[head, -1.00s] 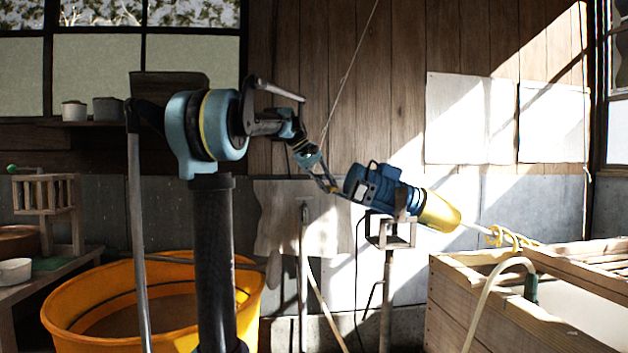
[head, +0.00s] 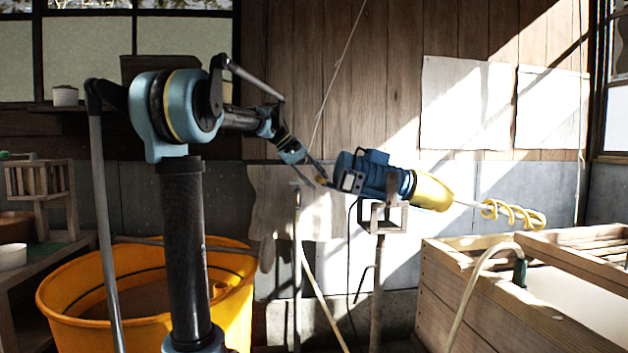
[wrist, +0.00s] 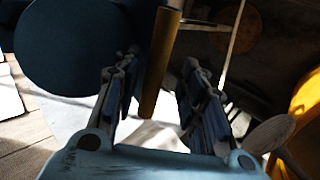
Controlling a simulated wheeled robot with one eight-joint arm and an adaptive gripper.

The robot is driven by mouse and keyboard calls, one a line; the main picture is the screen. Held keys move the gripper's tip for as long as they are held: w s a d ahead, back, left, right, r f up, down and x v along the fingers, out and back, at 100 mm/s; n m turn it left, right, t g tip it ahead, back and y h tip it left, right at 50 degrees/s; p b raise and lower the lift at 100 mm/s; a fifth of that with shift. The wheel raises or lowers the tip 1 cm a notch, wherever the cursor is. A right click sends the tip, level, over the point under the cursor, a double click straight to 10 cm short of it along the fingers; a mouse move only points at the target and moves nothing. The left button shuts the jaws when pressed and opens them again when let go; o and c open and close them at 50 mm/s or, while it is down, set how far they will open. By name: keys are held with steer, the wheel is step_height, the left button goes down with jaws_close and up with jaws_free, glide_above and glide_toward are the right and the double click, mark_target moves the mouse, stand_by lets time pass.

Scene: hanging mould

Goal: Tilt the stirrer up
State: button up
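The stirrer has a blue motor (head: 372,174), a yellow cone (head: 432,192), a thin shaft and a yellow spiral (head: 513,213) at its right end. It rests on a post with a forked bracket (head: 383,214) and lies nearly level, spiral end slightly lower. The spiral is in the air above the wooden vat (head: 470,290). My gripper (head: 321,180) is at the motor's left end. In the wrist view its fingers (wrist: 158,75) close in on both sides of a yellow-brown handle bar (wrist: 160,65); exact contact is dark.
An orange tub (head: 85,311) stands at the left behind my arm. A pale hose (head: 480,275) arches over the vat's near edge. A thin cord (head: 338,75) runs up the wooden wall. A stick (head: 322,298) leans below my gripper.

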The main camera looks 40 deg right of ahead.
steer(key=shift+r, duration=0.1)
steer(key=shift+w+a+r, duration=0.15)
steer(key=v, duration=1.1)
steer(key=shift+w+a, duration=0.15)
steer(key=s+a+f+n+t+y, duration=0.1)
steer(key=a+f+n+t, duration=0.1)
steer(key=a+f, duration=0.95)
steer(key=s+a+f+n+t+y, duration=0.25)
steer(key=a+f, duration=0.65)
steer(key=a, duration=0.6)
steer(key=s+a+f+y, duration=0.1)
steer(key=s+a+f, duration=0.3)
steer(key=a+f, duration=0.2)
steer(key=s+a+f+n+t+y, duration=0.1)
steer(key=s+a+f, duration=0.3)
steer(key=a+f, duration=0.3)
steer(key=s+a+f+n+t+y, duration=0.1)
steer(key=s+a+f, duration=0.3)
steer(key=f, duration=0.9)
steer(key=shift+a+y, duration=0.35)
steer(key=shift+a, duration=0.9)
steer(key=shift+s, duration=0.1)
steer(key=shift+c, duration=0.6)
